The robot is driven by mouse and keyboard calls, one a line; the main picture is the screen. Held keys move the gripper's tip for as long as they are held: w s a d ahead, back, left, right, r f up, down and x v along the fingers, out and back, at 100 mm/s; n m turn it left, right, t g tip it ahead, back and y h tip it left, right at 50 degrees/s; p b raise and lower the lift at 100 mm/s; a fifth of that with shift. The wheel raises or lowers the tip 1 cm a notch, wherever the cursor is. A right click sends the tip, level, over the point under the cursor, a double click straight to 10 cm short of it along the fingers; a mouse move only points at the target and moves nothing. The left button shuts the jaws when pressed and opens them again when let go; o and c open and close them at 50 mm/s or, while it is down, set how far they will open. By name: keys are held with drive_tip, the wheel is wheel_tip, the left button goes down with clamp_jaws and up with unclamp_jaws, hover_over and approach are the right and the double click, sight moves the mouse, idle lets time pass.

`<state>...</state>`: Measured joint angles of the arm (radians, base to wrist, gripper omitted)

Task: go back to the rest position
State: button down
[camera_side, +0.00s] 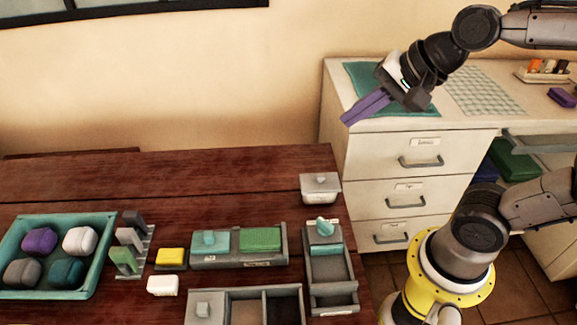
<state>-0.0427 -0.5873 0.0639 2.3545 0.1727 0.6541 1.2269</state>
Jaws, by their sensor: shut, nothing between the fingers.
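My gripper (352,118) is at the upper right of the side view, raised in front of the white drawer cabinet (385,148). Its long purple fingers are together, with nothing held between them. They point down and to the left, toward the wooden table (150,190), and are clear of the things on it. Behind the gripper a green cloth (362,76) lies on the cabinet top, partly hidden by it.
On the table are a teal tray (99,279) with several rounded pieces, grey compartment boxes (283,250), a narrow grey box (332,297), a yellow block (170,257), a white block (163,285) and a lidded grey box (320,192). The table's back strip is clear.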

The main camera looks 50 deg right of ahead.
drive_tip(key=s+d+f+n+g+h, duration=0.1)
drive_tip(key=s+d+f+n, duration=0.2)
drive_tip(key=s+n, duration=0.5)
drive_tip(key=n, duration=0.6)
drive_tip(key=shift+s+d+f+n+g+h, duration=0.2)
drive_tip(key=shift+s+f+n+g+h, duration=0.1)
drive_tip(key=shift+s+f+n+g, duration=0.1)
